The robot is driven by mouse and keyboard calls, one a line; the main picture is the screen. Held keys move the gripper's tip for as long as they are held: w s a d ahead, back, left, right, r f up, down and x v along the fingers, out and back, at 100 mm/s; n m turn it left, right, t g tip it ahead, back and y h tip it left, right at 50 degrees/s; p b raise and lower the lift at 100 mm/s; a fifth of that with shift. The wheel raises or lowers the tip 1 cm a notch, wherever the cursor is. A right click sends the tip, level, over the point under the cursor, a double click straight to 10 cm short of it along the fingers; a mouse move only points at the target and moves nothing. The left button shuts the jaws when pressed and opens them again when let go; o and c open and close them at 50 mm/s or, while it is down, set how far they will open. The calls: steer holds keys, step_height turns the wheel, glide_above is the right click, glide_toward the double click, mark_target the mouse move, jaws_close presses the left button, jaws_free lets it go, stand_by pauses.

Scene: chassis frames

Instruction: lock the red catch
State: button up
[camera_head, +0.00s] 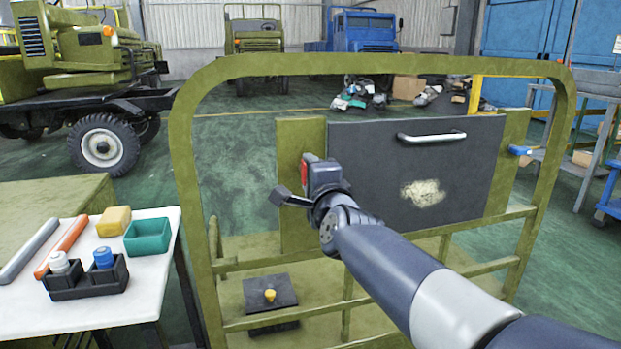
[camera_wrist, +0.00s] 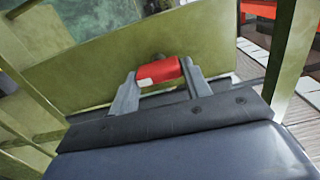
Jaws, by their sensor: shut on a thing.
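The red catch (camera_head: 304,172) is at the left edge of the dark panel (camera_head: 378,150), on the olive post, mostly hidden by my gripper (camera_head: 305,184). In the wrist view the red catch (camera_wrist: 158,70) is a short red piece with a pale patch. It lies between the two grey fingers of my gripper (camera_wrist: 161,80), which are shut on it. An olive plate stands right behind it. A blue catch (camera_head: 520,150) sits at the panel's right side. I cannot tell the red catch's exact position relative to the panel.
The panel has a white handle (camera_head: 431,137). An olive tube frame (camera_head: 186,190) surrounds it. Below is a dark box with a yellow knob (camera_head: 269,295). A white table (camera_head: 110,305) with tools and bins stands at left. Trucks are parked behind.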

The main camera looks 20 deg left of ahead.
steer(key=o, duration=1)
steer(key=shift+p+v, duration=0.75)
steer(key=shift+v, duration=4.65)
steer(key=shift+f, duration=0.1)
steer(key=b+x, duration=0.1)
steer(key=x, duration=0.9)
steer(key=shift+w+a, duration=0.2)
steer(key=shift+w, duration=0.15)
